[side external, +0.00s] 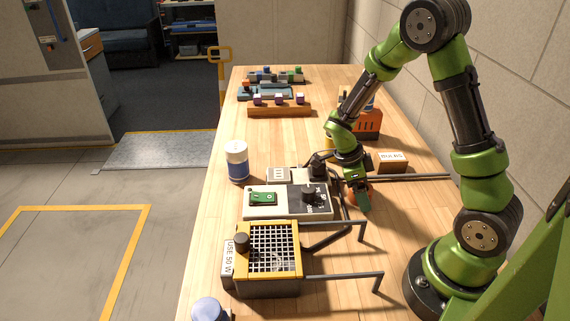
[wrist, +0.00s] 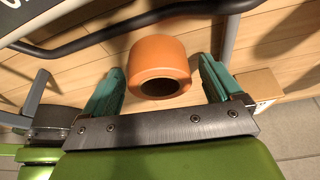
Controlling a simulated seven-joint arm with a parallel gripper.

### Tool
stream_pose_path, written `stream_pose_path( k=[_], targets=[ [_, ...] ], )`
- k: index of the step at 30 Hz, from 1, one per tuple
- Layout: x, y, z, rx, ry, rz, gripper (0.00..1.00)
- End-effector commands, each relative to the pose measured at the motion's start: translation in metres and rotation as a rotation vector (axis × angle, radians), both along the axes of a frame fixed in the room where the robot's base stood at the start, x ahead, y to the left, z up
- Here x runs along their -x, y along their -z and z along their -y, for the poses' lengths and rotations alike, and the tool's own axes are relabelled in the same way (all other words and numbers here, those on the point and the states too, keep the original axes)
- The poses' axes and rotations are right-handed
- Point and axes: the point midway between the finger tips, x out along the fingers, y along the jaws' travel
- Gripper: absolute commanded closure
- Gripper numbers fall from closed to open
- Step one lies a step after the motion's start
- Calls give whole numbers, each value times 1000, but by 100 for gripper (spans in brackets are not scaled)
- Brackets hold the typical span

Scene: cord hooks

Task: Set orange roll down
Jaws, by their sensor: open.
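The orange roll (wrist: 158,52) rests on the wooden table in the wrist view, with its dark hollow end facing my gripper. My gripper (wrist: 161,70) is open, with one green finger on each side of the roll. Gaps show between both fingers and the roll. In the side view my gripper (side external: 358,196) points down at the table, and the orange roll (side external: 374,191) is mostly hidden behind it.
Dark hook rods (side external: 335,224) stand close by. A white-and-black device (side external: 288,203) and a yellow-framed mesh box (side external: 272,250) are to the left. A white-and-blue canister (side external: 237,162) stands at the table's left edge. A labelled wooden block (side external: 391,164) lies behind.

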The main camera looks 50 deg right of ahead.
Motion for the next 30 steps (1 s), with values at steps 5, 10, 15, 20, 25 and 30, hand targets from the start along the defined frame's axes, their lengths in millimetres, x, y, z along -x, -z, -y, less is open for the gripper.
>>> stream_pose_path(
  k=[5,10,15,20,25,30],
  targets=[
    [0,-3,0,0,1,2,7],
    [-8,-22,-5,3,-2,6,7],
    [-19,-57,-14,1,-1,8,7],
    [-28,-86,-21,0,-2,5,7],
    [-35,-107,-26,1,-1,2,7],
    [-35,-120,-33,-39,-63,18,7]
  ],
)
